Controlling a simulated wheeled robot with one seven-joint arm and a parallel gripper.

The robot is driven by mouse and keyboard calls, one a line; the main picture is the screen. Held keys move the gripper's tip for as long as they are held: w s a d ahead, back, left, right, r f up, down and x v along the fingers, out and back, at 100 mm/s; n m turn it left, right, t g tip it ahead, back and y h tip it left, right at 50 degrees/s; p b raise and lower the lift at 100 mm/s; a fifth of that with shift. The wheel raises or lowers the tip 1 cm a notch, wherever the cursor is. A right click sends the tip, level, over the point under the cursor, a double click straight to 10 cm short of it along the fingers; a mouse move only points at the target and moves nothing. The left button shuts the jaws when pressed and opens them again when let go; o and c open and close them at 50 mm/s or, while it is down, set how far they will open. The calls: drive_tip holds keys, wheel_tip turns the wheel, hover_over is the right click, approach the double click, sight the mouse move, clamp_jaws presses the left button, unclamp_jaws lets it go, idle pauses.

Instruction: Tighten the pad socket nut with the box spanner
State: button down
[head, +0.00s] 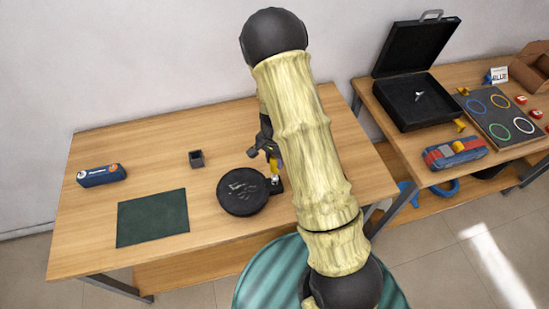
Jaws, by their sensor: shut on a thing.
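A round black pad (241,193) lies on the left table, with a small dark socket block (279,186) at its right edge. My gripper (270,151) is just above that block, partly hidden behind my pale arm. It is shut on a yellow tool (274,166), which looks like the box spanner. The tool points down, and its lower end meets a small pale piece at the socket. The piece is too small to tell whether it is the nut, or whether the spanner is seated around it.
A dark green mat (152,218), a small dark open box (196,158) and a blue case (101,175) are on the left table. An open black case (415,103) and a board with coloured rings (498,119) are on the right table. The table's back left is clear.

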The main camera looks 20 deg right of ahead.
drive_tip(key=shift+r+p, duration=1.75)
drive_tip(key=shift+r, duration=0.65)
